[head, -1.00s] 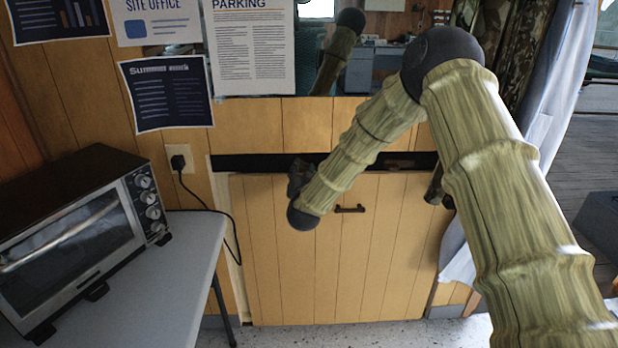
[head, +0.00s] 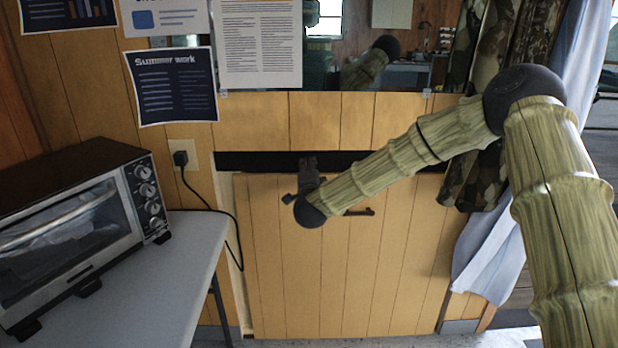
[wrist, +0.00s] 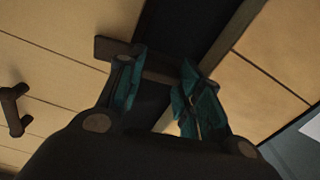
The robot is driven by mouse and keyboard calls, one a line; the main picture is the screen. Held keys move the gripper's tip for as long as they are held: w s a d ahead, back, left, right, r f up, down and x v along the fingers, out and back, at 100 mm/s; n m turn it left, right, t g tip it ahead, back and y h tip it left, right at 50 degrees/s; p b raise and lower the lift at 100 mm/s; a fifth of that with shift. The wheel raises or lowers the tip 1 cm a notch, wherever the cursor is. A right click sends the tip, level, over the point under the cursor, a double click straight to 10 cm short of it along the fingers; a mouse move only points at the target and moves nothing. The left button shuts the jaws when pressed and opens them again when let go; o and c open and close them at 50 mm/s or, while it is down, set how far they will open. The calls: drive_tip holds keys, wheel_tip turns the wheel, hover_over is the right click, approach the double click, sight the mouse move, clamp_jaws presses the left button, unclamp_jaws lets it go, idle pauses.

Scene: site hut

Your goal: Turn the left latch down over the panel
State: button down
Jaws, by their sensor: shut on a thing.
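The left latch (wrist: 160,68) is a dark brown bar in the wrist view, lying between my fingers. It crosses the dark slot, and its free end overlaps the planks of the panel's upper edge. My gripper (wrist: 158,88) has teal-padded fingers, one on each side of the bar, shut on it. In the head view my gripper (head: 309,163) is at the panel's top edge, left of the handle, and hides the latch. The wooden panel (head: 290,270) stands upright below the dark slot (head: 255,161).
The panel's dark handle (head: 361,211) is right of my wrist, partly behind my arm. A toaster oven (head: 80,220) stands on a pale table (head: 150,290) at left, its cord (head: 226,210) running near the panel. Camouflage clothing (head: 480,150) and a pale curtain (head: 500,235) hang at right.

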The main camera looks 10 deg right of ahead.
drive_tip(key=shift+d+f+m+b, duration=0.1)
drive_tip(key=shift+f+m+b, duration=0.1)
drive_tip(key=shift+m+b, duration=0.65)
drive_tip(key=shift+m, duration=0.25)
drive_tip(key=c, duration=1)
unclamp_jaws()
drive_tip(key=shift+o, duration=0.2)
drive_tip(key=shift+r, duration=0.1)
drive_tip(key=s+a, duration=0.2)
drive_tip(key=s, duration=0.9)
drive_tip(key=shift+s+a, duration=0.2)
drive_tip(key=shift+s, duration=0.2)
